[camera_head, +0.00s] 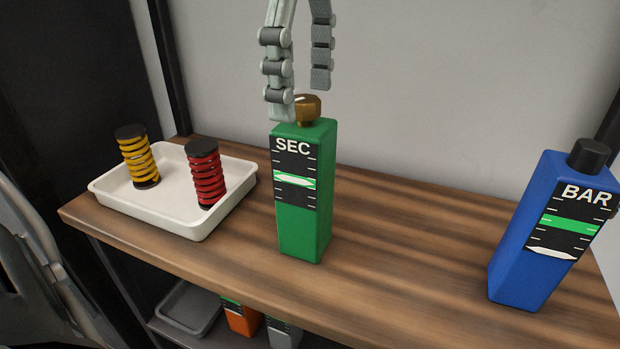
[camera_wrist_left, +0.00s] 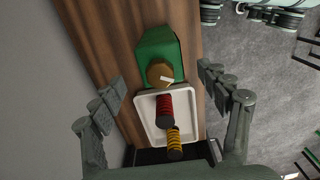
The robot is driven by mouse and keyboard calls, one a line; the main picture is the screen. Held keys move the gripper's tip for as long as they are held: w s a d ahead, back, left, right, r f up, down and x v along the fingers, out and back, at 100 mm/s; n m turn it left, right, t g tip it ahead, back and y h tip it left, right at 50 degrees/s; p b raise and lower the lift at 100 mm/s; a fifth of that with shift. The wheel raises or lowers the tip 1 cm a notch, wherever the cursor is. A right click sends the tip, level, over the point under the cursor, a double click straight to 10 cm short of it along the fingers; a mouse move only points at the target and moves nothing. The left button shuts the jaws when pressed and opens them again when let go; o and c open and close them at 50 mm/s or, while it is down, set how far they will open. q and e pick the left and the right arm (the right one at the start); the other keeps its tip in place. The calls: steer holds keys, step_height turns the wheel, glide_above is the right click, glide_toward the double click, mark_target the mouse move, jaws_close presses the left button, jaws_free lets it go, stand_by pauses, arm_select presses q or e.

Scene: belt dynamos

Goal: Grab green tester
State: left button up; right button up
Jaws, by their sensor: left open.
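The green tester (camera_head: 304,225) stands upright on the wooden shelf, marked SEC, with a brown knob (camera_head: 307,109) on top. My left gripper (camera_head: 300,102) comes down from above, its fingertips at about the height of the knob. One finger overlaps the knob's left side in the head view. In the left wrist view my gripper is open and empty, with its fingers (camera_wrist_left: 162,92) wide apart. The green tester (camera_wrist_left: 160,48) and its knob (camera_wrist_left: 160,73) show between and beyond them there. I cannot tell whether a finger touches the tester. My right gripper is not in view.
A white tray (camera_head: 150,216) with a yellow spring (camera_head: 139,161) and a red spring (camera_head: 206,176) stands left of the tester. A blue tester marked BAR (camera_head: 520,245) stands at the right. The wooden shelf (camera_head: 400,240) is clear between the testers. A wall is behind.

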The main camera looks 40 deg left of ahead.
mark_target(305, 124)
arm_select(q)
step_height(305, 124, down, 7)
steer(key=shift+f, duration=0.1)
stand_by(0.3)
steer(key=shift+c, duration=0.3)
jaws_close()
